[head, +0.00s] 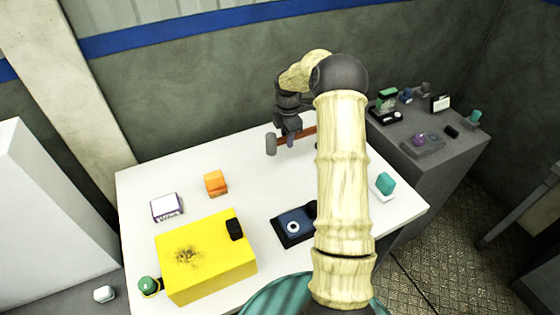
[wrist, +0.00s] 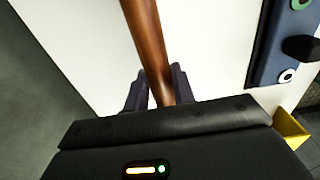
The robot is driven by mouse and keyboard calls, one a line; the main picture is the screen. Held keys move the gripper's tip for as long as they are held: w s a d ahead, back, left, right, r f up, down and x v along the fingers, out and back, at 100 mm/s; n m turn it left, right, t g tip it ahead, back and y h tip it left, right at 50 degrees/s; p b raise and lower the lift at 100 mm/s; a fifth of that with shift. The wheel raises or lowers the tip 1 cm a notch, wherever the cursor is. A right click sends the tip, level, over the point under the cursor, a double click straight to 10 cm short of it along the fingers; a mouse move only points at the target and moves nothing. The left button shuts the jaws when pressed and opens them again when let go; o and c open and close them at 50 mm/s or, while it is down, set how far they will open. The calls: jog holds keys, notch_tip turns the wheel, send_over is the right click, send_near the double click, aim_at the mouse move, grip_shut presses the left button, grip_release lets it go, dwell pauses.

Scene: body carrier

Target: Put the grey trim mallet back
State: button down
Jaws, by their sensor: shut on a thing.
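The grey trim mallet has a grey head (head: 271,144) and a brown wooden handle (head: 306,133). My gripper (head: 291,139) is shut on the handle, over the far part of the white table, with the head to its left. In the wrist view the handle (wrist: 148,40) runs between the two dark fingers of my gripper (wrist: 158,82); the mallet head is out of that view. I cannot tell how high the mallet is above the table. My arm hides part of the table's right side.
The white table (head: 150,225) holds a yellow box (head: 207,262), an orange block (head: 215,183), a white-and-purple box (head: 167,207), a blue device (head: 296,222) and a teal block (head: 385,183). A grey side bench (head: 455,158) with small items stands right. The table's far left is bare.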

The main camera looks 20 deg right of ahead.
jog(key=shift+f, duration=1.7)
jog(key=shift+f+p, duration=0.95)
jog(key=shift+f, duration=1.3)
jog(key=shift+f, duration=0.2)
jog(key=c, duration=1.2)
grip_release()
jog(key=shift+o, duration=0.2)
jog(key=shift+f, duration=0.1)
jog(key=r+b, duration=0.1)
jog(key=r, duration=0.4)
jog(key=r+b, duration=0.1)
jog(key=r, duration=0.5)
jog(key=s+r+b, duration=0.1)
jog(key=r+b, duration=0.1)
jog(key=r, duration=0.4)
jog(key=shift+r, duration=0.25)
